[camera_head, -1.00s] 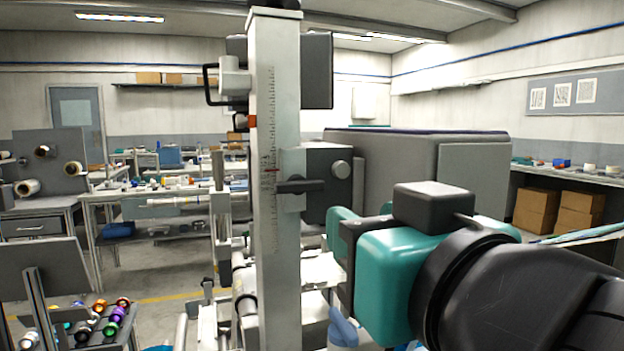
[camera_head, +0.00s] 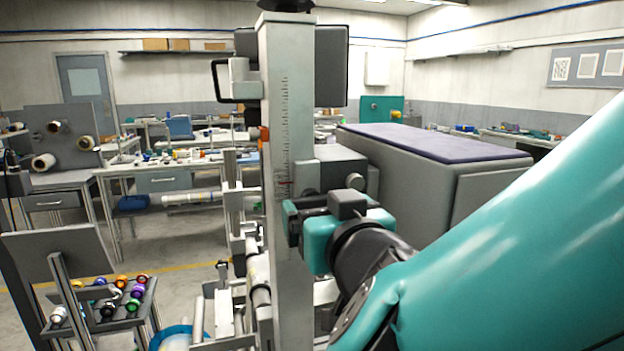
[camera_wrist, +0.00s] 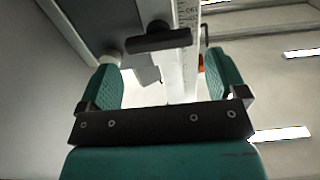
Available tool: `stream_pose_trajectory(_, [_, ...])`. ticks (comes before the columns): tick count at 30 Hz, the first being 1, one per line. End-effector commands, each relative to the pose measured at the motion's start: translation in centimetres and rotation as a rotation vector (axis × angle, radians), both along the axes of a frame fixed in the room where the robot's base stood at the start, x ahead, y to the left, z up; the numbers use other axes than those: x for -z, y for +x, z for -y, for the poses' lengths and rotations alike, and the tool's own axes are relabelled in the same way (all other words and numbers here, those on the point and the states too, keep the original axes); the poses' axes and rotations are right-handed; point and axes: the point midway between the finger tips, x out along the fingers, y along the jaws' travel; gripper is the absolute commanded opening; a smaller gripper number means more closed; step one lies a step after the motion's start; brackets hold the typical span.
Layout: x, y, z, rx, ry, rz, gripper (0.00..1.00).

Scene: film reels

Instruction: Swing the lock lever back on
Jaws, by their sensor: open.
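The upright post (camera_head: 287,130) carries a printed scale, and a grey block (camera_head: 340,165) is fixed on its right side. A black lever (camera_wrist: 158,41) with a round hub shows in the wrist view, beside the scaled post (camera_wrist: 188,45). It lies crosswise in the picture, between and beyond my fingers. My gripper (camera_head: 290,222) is at the post, just below the block, and hides the lever in the head view. The wrist view shows my gripper (camera_wrist: 165,72) with its teal fingers wide apart and nothing held. I cannot tell whether a finger touches the lever.
A dark box with a black handle (camera_head: 222,80) sits high on the post. A large grey cabinet (camera_head: 430,160) stands behind on the right. A rack of coloured spools (camera_head: 105,300) is at the lower left. Workbenches (camera_head: 170,180) stand further back.

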Motion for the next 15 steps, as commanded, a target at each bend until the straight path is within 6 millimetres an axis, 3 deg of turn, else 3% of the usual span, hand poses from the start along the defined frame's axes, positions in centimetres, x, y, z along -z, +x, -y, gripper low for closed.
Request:
stream_pose_trajectory(6, [-0.3,3.2,-0.9,0.003,-0.001,0.0,0.9])
stream_pose_trajectory(15, [0.0,4.2,-1.2,0.0,0.0,0.001,0.9])
